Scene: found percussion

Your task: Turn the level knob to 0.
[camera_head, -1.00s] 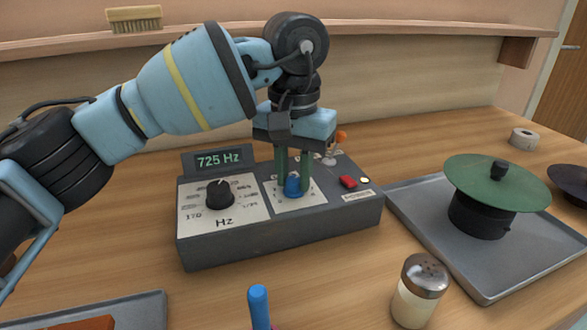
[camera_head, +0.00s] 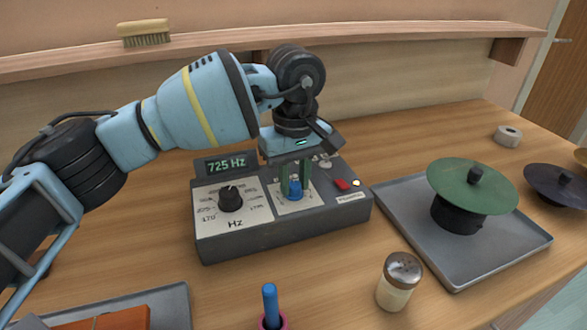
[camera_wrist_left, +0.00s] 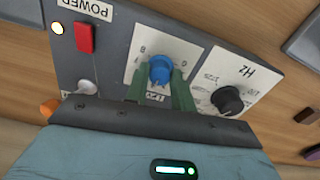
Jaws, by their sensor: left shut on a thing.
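The level knob is the blue knob (camera_head: 295,189) on the white plate in the middle of the grey tone box (camera_head: 290,228). In the left wrist view the blue knob (camera_wrist_left: 159,70) sits between the green fingers of my left gripper (camera_wrist_left: 160,84). My left gripper (camera_head: 295,186) reaches down from above and is shut on the knob. The scale marks around the knob are partly hidden by the fingers, so I cannot read the setting. The display (camera_head: 226,164) reads 725 Hz. My right gripper is not in view.
On the box are a black Hz knob (camera_head: 230,199), a red switch (camera_head: 341,184) and a lit lamp (camera_head: 356,183). A grey tray (camera_head: 398,216) with a green disc (camera_head: 471,186) stands at right. A shaker (camera_head: 398,281) and blue handle (camera_head: 270,303) stand in front.

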